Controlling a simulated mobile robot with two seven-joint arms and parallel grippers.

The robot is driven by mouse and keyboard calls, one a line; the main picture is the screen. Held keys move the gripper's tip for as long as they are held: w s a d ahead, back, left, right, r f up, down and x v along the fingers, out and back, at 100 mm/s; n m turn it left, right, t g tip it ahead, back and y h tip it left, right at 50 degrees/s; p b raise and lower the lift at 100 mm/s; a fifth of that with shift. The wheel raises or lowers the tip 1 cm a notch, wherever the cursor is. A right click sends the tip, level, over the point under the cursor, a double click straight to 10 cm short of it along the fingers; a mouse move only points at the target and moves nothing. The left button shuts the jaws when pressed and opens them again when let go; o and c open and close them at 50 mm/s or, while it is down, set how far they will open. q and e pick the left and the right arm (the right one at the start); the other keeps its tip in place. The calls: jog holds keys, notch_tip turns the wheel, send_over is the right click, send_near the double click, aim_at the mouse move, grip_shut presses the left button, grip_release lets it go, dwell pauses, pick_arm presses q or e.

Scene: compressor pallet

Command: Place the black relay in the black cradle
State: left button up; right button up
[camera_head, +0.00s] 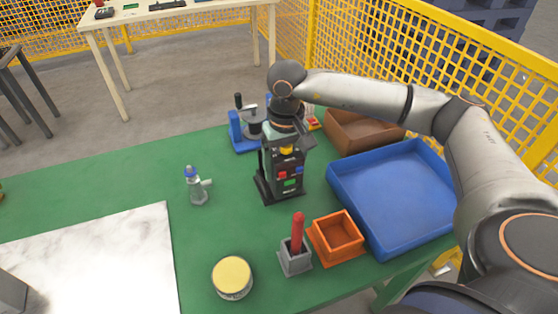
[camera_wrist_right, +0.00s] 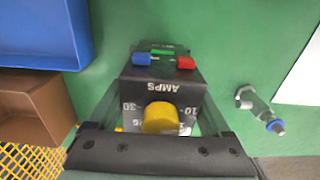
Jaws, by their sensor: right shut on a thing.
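The black relay (camera_head: 291,191) is upright near the middle of the green table in the head view, with a yellow knob, red and blue terminals and a green display. In the right wrist view the relay (camera_wrist_right: 160,88) shows its "AMPS" dial face. My right gripper (camera_head: 286,150) is shut on it from above, and its fingers flank the relay in the right wrist view (camera_wrist_right: 161,105). The black cradle (camera_head: 262,190) shows as a dark rim around the relay's foot. I cannot tell whether the relay is fully seated. My left gripper is not clearly in view.
A blue tray (camera_head: 395,195), brown box (camera_head: 362,133) and orange bin (camera_head: 338,237) are at the right. A grey holder with a red stick (camera_head: 294,258), a yellow-topped tin (camera_head: 232,278), a grey valve (camera_head: 197,187) and a blue vise (camera_head: 240,135) surround the relay.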

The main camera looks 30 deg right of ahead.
jog(key=w+f, duration=0.2)
jog(key=w, duration=0.1)
jog(key=shift+w+d, duration=0.2)
jog(key=shift+d, duration=0.2)
jog(key=shift+w+d+f, duration=0.1)
jog(key=shift+w+f, duration=0.2)
jog(key=shift+f, duration=0.05)
jog(key=shift+f, duration=0.1)
jog(key=shift+f, duration=0.15)
jog(key=o, duration=1.6)
jog(key=shift+c, duration=0.2)
notch_tip(320, 180, up, 12)
jog(key=shift+r, duration=0.25)
